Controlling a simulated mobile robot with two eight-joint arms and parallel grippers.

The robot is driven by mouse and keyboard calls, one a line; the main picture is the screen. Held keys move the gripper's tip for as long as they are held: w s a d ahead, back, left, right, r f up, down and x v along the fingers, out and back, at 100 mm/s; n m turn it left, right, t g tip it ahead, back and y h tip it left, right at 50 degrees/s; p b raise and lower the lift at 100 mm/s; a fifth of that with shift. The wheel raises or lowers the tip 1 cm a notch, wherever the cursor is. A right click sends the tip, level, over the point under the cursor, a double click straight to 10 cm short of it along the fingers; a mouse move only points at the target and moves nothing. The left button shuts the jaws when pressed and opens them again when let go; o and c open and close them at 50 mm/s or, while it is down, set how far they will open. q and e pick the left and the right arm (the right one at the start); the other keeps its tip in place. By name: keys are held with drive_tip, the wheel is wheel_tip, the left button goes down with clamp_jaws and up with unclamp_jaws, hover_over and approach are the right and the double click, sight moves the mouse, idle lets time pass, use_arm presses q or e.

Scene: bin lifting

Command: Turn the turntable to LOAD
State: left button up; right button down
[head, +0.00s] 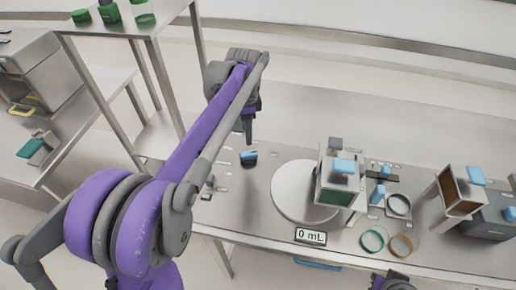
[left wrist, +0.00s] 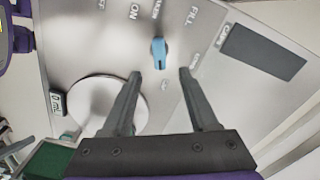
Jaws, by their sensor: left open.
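The turntable looks like the pale round disc (head: 292,192) on the metal counter, with a box-like unit (head: 323,185) covering its right part. The disc also shows in the left wrist view (left wrist: 105,98), partly behind my finger. A blue knob (head: 249,160) sits left of the disc; in the left wrist view the knob (left wrist: 159,53) is beside printed labels, including ON and FILL. I cannot read a LOAD label. My left gripper (head: 248,138) is open above the knob, its fingertips (left wrist: 160,73) either side of its line, nothing between them. A dark part (head: 390,281) at the bottom edge may be my right gripper.
A 0 mL display (head: 310,236) stands at the counter's front edge. Right of the disc are rings (head: 401,246), small blue-topped items (head: 377,194) and another box unit (head: 459,192). A metal shelf (head: 130,22) stands at the left. The counter behind the disc is clear.

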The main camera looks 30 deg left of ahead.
sight(248, 153)
use_arm(q)
wheel_tip(248, 153, down, 10)
drive_tip(key=shift+s+r, duration=0.1)
idle(0.4)
clamp_jaws()
